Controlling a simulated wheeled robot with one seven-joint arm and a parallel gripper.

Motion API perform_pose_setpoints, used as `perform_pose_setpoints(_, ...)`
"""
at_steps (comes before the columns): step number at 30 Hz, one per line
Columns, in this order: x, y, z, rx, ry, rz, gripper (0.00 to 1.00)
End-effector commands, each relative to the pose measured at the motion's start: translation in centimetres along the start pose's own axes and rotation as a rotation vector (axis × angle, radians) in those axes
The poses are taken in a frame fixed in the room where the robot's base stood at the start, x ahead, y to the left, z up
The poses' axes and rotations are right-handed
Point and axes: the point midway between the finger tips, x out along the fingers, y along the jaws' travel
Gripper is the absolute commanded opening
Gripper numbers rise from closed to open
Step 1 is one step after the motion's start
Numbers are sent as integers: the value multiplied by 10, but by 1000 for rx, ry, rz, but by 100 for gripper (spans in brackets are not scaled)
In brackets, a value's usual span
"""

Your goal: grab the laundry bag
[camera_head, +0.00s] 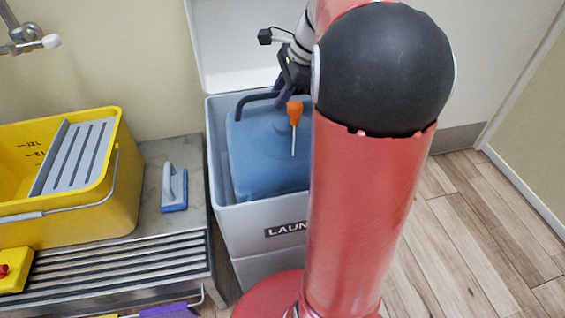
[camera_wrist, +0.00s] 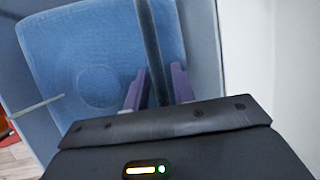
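The laundry bag (camera_head: 262,150) is a blue, rounded block inside a pale grey bin (camera_head: 265,220) with part of a "LAUN" label showing. A black handle (camera_head: 250,98) arches over its top. In the wrist view the blue bag (camera_wrist: 100,50) fills the left and middle, and the dark handle (camera_wrist: 153,40) runs down between my gripper's two purple fingers (camera_wrist: 160,85). The fingers stand apart, one on each side of the handle; a firm hold is not visible. In the head view my gripper (camera_head: 281,93) is at the bag's top, and my arm hides the bag's right side.
An orange-handled screwdriver (camera_head: 294,115) shows over the bag's top. The bin's raised white lid (camera_head: 245,50) stands behind. To the left, a bench (camera_head: 150,215) carries a yellow bucket (camera_head: 125,190) and a blue-edged scrubber (camera_head: 174,187). Wooden floor (camera_head: 470,230) lies clear at right.

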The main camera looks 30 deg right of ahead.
Motion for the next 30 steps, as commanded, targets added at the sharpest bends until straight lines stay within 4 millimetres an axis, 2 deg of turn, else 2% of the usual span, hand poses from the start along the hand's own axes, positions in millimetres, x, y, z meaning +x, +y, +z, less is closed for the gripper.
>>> perform_pose_setpoints(1, 10, 2, 0, 0, -1, 4, 25)
perform_pose_setpoints(5, 23, 1, 0, -1, -1, 3, 25)
perform_pose_setpoints(13, 26, 1, 0, -1, 1, 1, 25)
perform_pose_setpoints(19, 25, 1, 0, -2, 1, 1, 0)
perform_pose_setpoints(30, 25, 1, 0, -2, 1, 1, 0)
